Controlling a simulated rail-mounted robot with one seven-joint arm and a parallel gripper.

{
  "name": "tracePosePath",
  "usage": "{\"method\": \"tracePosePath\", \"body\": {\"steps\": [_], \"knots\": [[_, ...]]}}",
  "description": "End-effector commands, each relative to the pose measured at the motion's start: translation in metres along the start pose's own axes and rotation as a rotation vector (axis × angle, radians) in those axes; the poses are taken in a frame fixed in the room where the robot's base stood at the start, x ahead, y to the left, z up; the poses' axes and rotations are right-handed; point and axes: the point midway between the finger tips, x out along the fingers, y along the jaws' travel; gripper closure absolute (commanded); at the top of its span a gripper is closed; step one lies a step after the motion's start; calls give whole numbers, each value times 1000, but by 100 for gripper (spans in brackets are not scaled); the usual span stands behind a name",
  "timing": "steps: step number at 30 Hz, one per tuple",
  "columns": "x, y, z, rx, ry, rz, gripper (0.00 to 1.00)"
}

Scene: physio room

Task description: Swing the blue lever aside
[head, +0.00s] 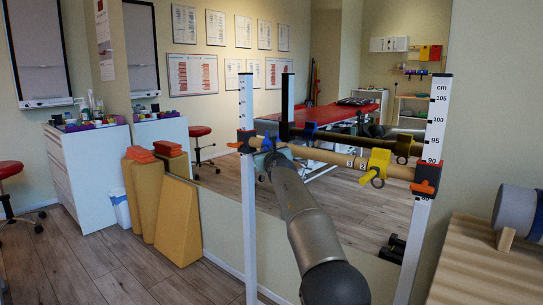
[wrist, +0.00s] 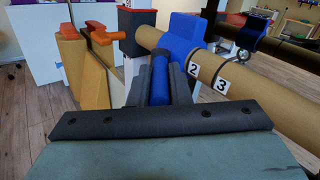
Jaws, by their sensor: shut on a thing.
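The blue lever (wrist: 160,78) sits on a round wooden bar near the bar's left end. Its handle points towards me, between the dark fingers of my gripper (wrist: 160,88), which is shut on it. The lever's blue block (wrist: 186,36) rests on the bar in the wrist view. In the head view, my gripper (head: 271,150) is at the left part of the bar and hides most of the lever (head: 269,141).
The wooden bar (head: 325,156) spans two white scaled posts, held by orange-and-black brackets (head: 427,178). A yellow clamp (head: 376,164) hangs towards the right end. A mirror stands behind, showing reflections. Foam wedges (head: 178,220) stand at left; a wooden table (head: 490,262) is at right.

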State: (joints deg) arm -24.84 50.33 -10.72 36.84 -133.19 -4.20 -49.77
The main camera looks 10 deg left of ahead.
Motion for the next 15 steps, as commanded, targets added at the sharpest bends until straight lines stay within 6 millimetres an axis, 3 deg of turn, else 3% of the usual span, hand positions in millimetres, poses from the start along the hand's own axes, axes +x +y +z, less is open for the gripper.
{"method": "tracePosePath", "body": {"steps": [5, 6, 8, 15], "knots": [[0, -2, 0, 0, 1, -3, 100], [0, -2, 0, 0, 1, -3, 75], [0, -2, 0, 0, 1, -3, 61], [0, -1, 0, 0, 1, -2, 61]]}}
